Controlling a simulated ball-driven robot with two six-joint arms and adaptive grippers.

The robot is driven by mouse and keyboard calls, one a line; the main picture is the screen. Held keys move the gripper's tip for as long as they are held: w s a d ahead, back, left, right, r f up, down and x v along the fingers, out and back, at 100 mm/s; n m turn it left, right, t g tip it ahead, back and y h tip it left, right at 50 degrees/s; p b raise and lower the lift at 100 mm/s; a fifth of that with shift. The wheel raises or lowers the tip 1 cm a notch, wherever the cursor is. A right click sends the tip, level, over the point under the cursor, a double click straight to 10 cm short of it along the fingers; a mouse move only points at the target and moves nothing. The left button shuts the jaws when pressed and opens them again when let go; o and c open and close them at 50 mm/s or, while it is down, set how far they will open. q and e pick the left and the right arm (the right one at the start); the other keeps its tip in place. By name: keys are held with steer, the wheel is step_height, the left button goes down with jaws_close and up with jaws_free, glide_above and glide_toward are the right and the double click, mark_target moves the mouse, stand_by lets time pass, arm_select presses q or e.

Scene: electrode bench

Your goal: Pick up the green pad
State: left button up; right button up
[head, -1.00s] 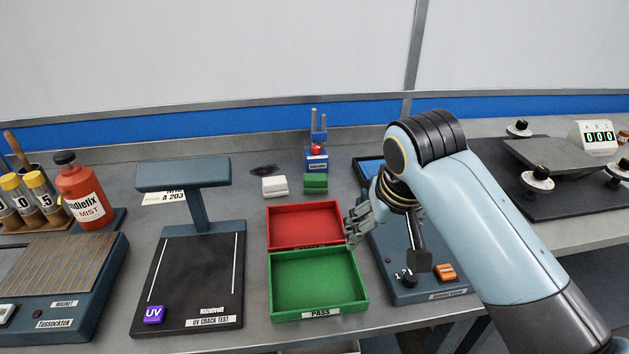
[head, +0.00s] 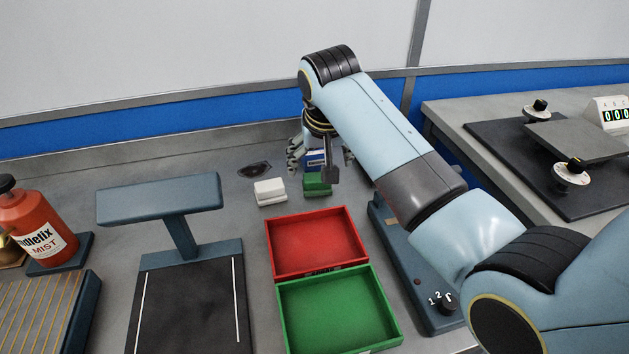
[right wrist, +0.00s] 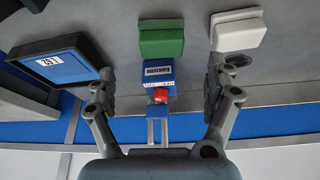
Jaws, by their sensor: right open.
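The green pad (head: 317,185) is a small green block on the bench, behind the red tray and just right of the white block; my right gripper partly covers it in the head view. It shows whole in the right wrist view (right wrist: 161,39). My right gripper (head: 320,167) hangs over the pad's area. In the right wrist view its spread fingers (right wrist: 161,92) are open and empty, with the pad beyond the fingertips, between their lines. The left gripper is not in view.
A white block (head: 269,191) lies left of the pad. A blue device with a red button (right wrist: 160,95) stands close behind the pad, between my fingers in the wrist view. Red (head: 271,262) and green (head: 286,318) trays lie in front. A blue-topped box (right wrist: 50,84) is near one finger.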

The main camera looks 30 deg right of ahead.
mark_target(317, 177)
steer(key=shift+w+f, duration=0.15)
steer(key=shift+f, duration=0.35)
steer(key=shift+w+d+f, duration=0.1)
steer(key=shift+f, duration=0.2)
steer(key=x, duration=0.5)
steer(key=shift+f+b, duration=0.1)
steer(key=shift+b, duration=0.25)
steer(key=shift+c, duration=0.6)
steer(key=c, duration=0.5)
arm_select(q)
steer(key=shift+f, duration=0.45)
arm_select(e)
steer(key=c, duration=0.7)
